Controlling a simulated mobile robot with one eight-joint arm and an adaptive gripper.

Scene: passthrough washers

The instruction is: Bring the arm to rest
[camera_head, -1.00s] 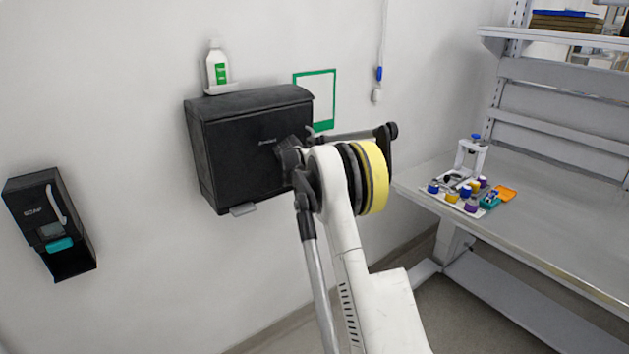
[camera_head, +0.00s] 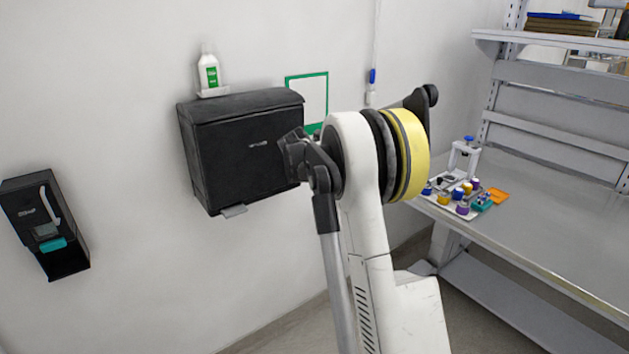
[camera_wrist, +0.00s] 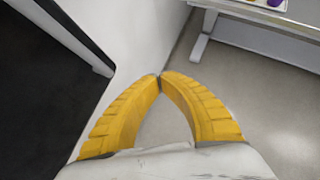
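My gripper (camera_wrist: 160,77) shows in the wrist view as two yellow ribbed fingers. Their tips meet, with an empty gap between the fingers lower down. Nothing is held. The fingers hang over bare grey floor, with the white wall to the left and the bench's leg above. In the head view my white arm, with its yellow and black joint bands, is folded up in the middle of the picture. My gripper cannot be made out there.
A black dispenser (camera_head: 245,155) hangs on the wall left of my arm, with a bottle (camera_head: 208,71) above it. A smaller dispenser (camera_head: 45,225) is at far left. A grey bench (camera_head: 545,215) at right carries a tray (camera_head: 448,207) of colourful parts and an orange piece (camera_head: 498,196).

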